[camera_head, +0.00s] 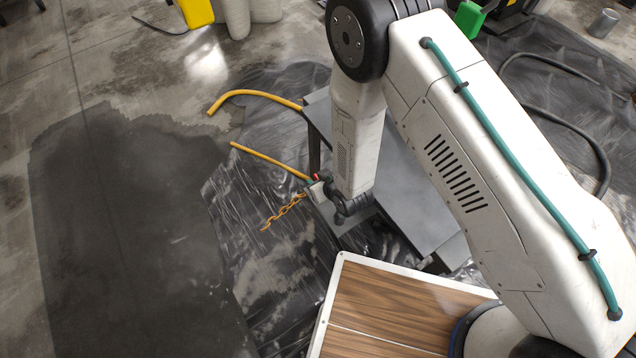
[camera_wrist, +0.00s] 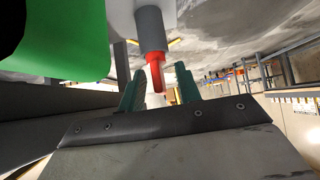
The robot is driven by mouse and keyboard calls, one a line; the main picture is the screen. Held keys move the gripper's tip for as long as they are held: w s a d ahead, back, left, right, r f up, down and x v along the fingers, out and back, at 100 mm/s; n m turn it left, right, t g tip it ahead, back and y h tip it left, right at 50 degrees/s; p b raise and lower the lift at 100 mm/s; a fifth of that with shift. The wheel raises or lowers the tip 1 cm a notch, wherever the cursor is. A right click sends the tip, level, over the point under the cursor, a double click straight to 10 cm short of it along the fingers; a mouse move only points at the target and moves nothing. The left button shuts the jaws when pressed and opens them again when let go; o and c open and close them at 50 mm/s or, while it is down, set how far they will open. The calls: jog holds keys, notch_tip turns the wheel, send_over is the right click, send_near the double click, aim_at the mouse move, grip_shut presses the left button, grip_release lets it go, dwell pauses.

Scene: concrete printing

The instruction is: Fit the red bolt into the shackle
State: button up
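My gripper (camera_head: 322,190) is low at the edge of the grey table, above the plastic sheet. In the wrist view its two teal fingers (camera_wrist: 160,84) stand apart. The red bolt (camera_wrist: 157,77) shows between them, with a gap visible beside it, so I see no firm grip on it. Its red collar meets the end of a grey cylinder (camera_wrist: 150,28). In the head view a small red spot (camera_head: 316,177) shows beside my gripper. An orange chain (camera_head: 283,211) hangs just left of my gripper. I cannot make out the shackle for certain.
The grey table (camera_head: 415,205) stands partly behind my arm. Yellow hoses (camera_head: 255,95) reach out left of it. A wood-topped panel with a white rim (camera_head: 338,290) is in front. A large green surface (camera_wrist: 60,38) fills the wrist view's upper left. The floor at left is clear.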

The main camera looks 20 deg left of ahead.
grip_shut()
